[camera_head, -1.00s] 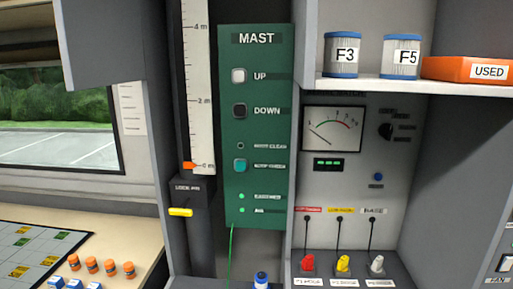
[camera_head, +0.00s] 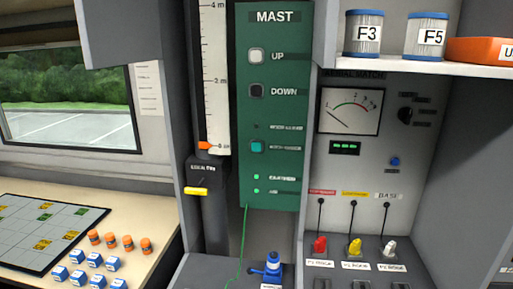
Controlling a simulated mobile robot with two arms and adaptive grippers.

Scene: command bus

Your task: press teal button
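The teal button (camera_head: 257,146) sits on the green MAST panel (camera_head: 283,110), below the white UP button (camera_head: 257,56) and the dark DOWN button (camera_head: 256,91). A small dark lamp (camera_head: 257,127) is just above it, and two green lamps are lit below it. The label beside the teal button is too blurred to read surely. Neither of my grippers shows in the head view.
A height scale with an orange pointer (camera_head: 205,146) at 0 m and a yellow lock pin (camera_head: 196,191) are left of the panel. A blue valve (camera_head: 271,265) stands below it. A shelf with canisters (camera_head: 364,34) juts out at upper right. The left desk holds a board and small pieces.

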